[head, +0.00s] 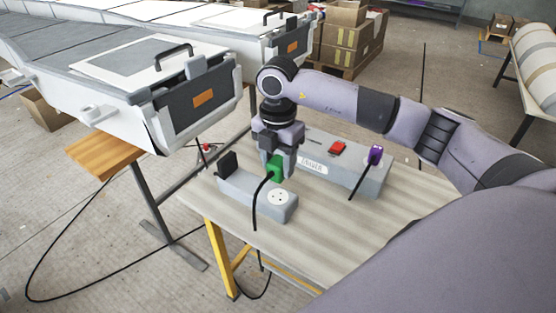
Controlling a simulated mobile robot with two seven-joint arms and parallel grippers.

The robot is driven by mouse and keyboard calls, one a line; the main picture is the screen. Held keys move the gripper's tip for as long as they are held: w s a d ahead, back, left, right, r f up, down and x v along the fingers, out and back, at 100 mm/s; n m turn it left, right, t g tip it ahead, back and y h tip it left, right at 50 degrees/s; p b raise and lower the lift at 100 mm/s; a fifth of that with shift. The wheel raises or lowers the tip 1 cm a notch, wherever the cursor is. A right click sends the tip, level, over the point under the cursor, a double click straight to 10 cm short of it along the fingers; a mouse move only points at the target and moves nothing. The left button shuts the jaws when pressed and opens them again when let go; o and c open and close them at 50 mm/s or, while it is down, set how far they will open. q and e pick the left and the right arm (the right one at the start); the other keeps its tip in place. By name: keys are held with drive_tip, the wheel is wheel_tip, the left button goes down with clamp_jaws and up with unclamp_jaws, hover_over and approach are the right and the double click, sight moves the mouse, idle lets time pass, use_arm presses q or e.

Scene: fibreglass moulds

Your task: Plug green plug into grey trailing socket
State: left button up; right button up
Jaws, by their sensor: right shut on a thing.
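The grey trailing socket (241,193) lies on the table near its left edge. A black plug (228,162) stands at its left end, and a round white outlet (279,197) shows bare at its right end. My right gripper (277,162) points down over the middle of the socket and is shut on the green plug (275,172). The plug's black cable hangs down in front of the socket. The plug's underside is hidden, so I cannot tell whether it is seated or just above. My left gripper is not in view.
A longer grey box (370,182) with a label, a red switch (337,148) and a purple plug (375,155) lies just behind. The table (330,225) is clear in front and to the right. White mould benches (190,100) stand at the left, with cables on the floor.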

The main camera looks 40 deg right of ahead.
sight(278, 179)
drive_tip(key=shift+f+b, duration=0.5)
drive_tip(key=shift+f, duration=0.2)
wheel_tip(278, 179, down, 3)
drive_tip(key=b, duration=0.2)
drive_tip(key=shift+f+b, duration=0.1)
drive_tip(key=shift+b, duration=0.2)
drive_tip(key=shift+f+b, duration=0.3)
drive_tip(key=shift+f, duration=0.15)
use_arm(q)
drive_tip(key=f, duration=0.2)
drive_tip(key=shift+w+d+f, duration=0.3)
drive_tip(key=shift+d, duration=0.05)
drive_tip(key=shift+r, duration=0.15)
use_arm(e)
drive_tip(key=shift+r, duration=0.1)
use_arm(q)
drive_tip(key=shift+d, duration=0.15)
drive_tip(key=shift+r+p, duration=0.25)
drive_tip(key=shift+p, duration=0.2)
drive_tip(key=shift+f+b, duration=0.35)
drive_tip(key=shift+b, duration=0.05)
use_arm(e)
drive_tip(key=shift+f, duration=0.7)
